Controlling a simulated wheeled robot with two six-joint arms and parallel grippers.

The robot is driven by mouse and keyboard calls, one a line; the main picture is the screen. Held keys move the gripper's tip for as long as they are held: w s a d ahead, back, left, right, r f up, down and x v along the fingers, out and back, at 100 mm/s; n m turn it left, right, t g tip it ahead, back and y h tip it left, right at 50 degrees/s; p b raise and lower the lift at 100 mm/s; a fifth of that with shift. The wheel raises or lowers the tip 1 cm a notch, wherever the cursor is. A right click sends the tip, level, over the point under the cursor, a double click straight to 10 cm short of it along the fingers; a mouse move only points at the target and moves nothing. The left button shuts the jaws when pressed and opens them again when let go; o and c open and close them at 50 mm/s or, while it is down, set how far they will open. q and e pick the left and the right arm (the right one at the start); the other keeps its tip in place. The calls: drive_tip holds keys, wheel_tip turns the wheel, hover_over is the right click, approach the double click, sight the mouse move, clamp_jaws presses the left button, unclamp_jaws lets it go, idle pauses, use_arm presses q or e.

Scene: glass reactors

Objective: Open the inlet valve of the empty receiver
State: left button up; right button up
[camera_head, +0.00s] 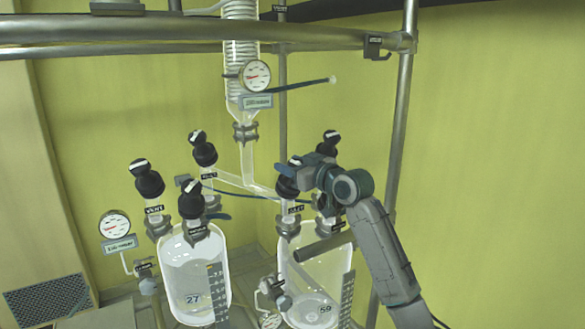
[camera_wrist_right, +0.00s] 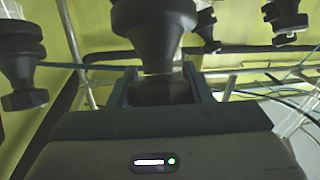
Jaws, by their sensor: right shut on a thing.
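The right glass receiver (camera_head: 318,270), marked 59, looks empty, as far as the glass shows. The left receiver (camera_head: 185,262), marked 27, holds pale liquid. My right gripper (camera_head: 290,178) is at the black valve knob (camera_head: 287,188) on the right receiver's front neck. In the right wrist view its jaws (camera_wrist_right: 163,88) are shut around the narrow lower part of a black knob (camera_wrist_right: 158,30). The small label (camera_head: 295,210) under this knob is too blurred to read surely. The gripper partly hides the knob. My left gripper is out of view.
Black knobs (camera_head: 149,180) top the left receiver's necks, and another knob (camera_head: 329,143) stands behind my right gripper. A glass coil column (camera_head: 241,60) hangs above with a gauge (camera_head: 256,75). Metal frame posts (camera_head: 402,120) stand to the right and a rail crosses the top.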

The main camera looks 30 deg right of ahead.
drive_tip(key=shift+s+a+n+g+y+b, duration=0.1)
drive_tip(key=shift+n+g+y+b, duration=0.5)
drive_tip(key=shift+n+y, duration=0.45)
drive_tip(key=shift+a+n+g+y+b, duration=0.1)
drive_tip(key=shift+n+g+y+b, duration=0.3)
drive_tip(key=shift+n+y+b, duration=0.6)
drive_tip(key=shift+n+p, duration=0.3)
drive_tip(key=shift+n, duration=0.05)
drive_tip(key=o, duration=1)
drive_tip(key=shift+s, duration=0.1)
